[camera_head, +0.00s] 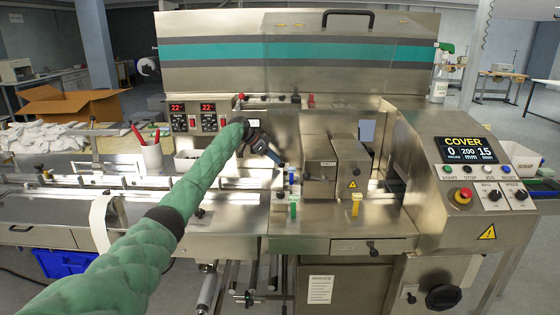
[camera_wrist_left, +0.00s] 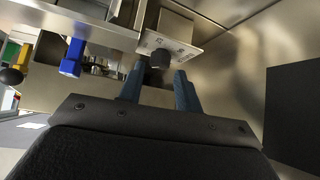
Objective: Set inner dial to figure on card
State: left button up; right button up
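My left gripper (camera_head: 272,156) reaches in front of the steel machine, left of its middle housings. In the left wrist view its two blue-grey fingers (camera_wrist_left: 159,75) are apart. A dark round knob (camera_wrist_left: 160,58), which looks like the dial, shows in line with the gap, at or just past the fingertips. I cannot tell whether they touch it. The knob sits in front of a pale plate with small marks (camera_wrist_left: 181,47), too small to read. Which figure the card bears is not legible in either view. My right gripper is not in view.
A blue handle (camera_wrist_left: 72,57) and a yellow one (camera_wrist_left: 25,54) stand left of the fingers. Metal housings (camera_head: 319,165) are close to the gripper's right. The control panel (camera_head: 478,180) is further right.

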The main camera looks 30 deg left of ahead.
aim_at(282, 165)
pick_arm(q)
jog(key=shift+x, duration=1.5)
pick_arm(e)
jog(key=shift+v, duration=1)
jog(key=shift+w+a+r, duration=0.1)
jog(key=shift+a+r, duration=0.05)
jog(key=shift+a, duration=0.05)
pick_arm(q)
jog(key=shift+s, duration=0.1)
jog(key=c, duration=0.7)
